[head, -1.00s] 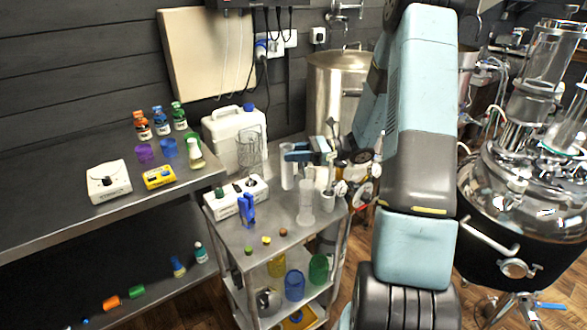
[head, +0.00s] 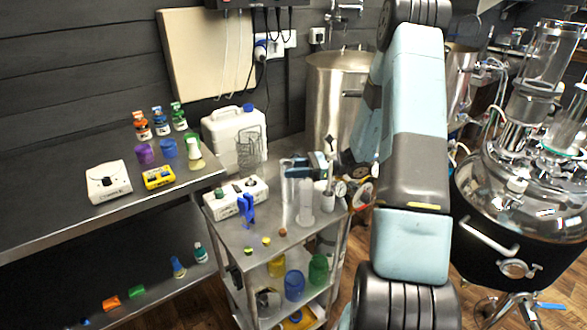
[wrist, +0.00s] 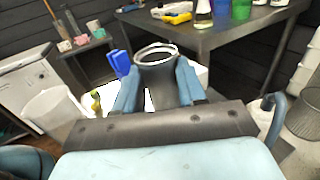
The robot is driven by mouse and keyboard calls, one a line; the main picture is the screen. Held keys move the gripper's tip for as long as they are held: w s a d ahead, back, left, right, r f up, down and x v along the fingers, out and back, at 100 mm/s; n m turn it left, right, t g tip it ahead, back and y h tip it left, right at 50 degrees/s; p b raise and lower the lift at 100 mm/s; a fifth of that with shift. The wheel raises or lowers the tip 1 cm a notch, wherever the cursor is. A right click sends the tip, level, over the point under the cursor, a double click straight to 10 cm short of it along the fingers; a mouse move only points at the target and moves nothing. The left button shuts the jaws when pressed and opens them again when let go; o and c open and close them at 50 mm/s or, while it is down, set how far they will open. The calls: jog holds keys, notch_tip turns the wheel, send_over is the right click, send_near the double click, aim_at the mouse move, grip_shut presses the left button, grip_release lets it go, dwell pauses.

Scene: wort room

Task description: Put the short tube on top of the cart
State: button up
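The short tube is clear, with a pale rim, and shows between my gripper's fingers in the wrist view (wrist: 157,84). My gripper (wrist: 158,72) has a blue finger against each side of it. In the head view the tube (head: 289,188) stands upright above the back right part of the cart (head: 258,229). I cannot tell whether its base touches the cart top. My arm comes in from the right and partly hides the gripper.
On the cart top are a white instrument (head: 236,198), a blue clip (head: 246,209), a clear cylinder (head: 305,204) close to the tube, and several small coloured caps. A wire basket (head: 250,150) and white canister (head: 222,130) stand behind.

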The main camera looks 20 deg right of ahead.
jog(key=o, duration=0.4)
jog(key=s+d, duration=0.2)
jog(key=d, duration=1)
jog(key=shift+r, duration=0.15)
